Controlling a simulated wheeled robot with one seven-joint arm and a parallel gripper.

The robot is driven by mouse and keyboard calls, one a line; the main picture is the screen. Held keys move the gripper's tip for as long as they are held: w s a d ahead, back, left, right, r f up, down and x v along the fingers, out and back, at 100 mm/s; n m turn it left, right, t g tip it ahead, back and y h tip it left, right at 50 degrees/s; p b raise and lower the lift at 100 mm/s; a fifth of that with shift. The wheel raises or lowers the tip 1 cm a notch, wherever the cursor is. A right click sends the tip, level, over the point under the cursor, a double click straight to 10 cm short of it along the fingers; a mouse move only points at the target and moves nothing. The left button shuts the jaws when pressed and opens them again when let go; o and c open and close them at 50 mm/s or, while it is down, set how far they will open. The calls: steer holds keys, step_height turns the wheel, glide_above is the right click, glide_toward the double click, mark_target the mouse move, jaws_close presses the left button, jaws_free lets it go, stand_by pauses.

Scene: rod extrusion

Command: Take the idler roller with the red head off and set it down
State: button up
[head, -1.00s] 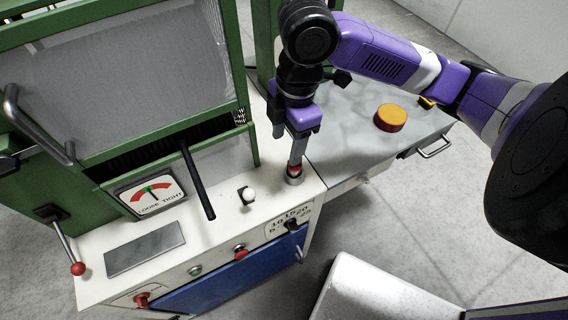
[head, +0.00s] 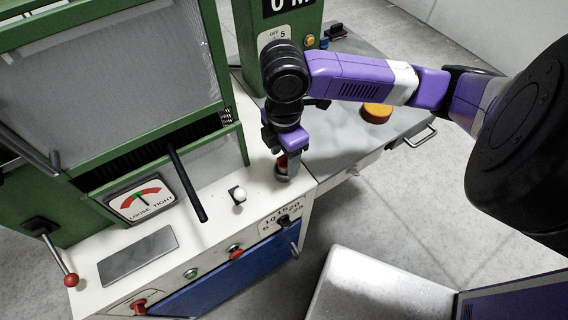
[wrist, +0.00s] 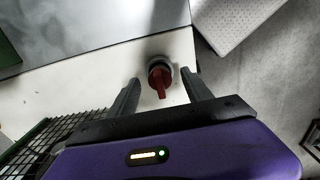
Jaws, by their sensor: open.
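The idler roller (head: 284,173) has a red head and a grey body. It stands at the right end of the white machine top (head: 215,200). In the wrist view the roller (wrist: 159,70) shows its red head with a narrow red bar, between the fingers. My gripper (head: 281,158) is open right over the roller, pointing down. In the wrist view my gripper's fingers (wrist: 161,82) lie on either side of the red head with gaps. The fingers partly hide the roller in the head view.
A grey table (head: 345,150) adjoins the machine at the right and bears an orange disc (head: 376,113). A white-topped knob (head: 238,194) and a black bar (head: 187,184) stand left of the roller. A green guard (head: 110,90) rises behind. A loose/tight gauge (head: 141,199) is at left.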

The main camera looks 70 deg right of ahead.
jaws_close()
steer(key=shift+r, duration=0.1)
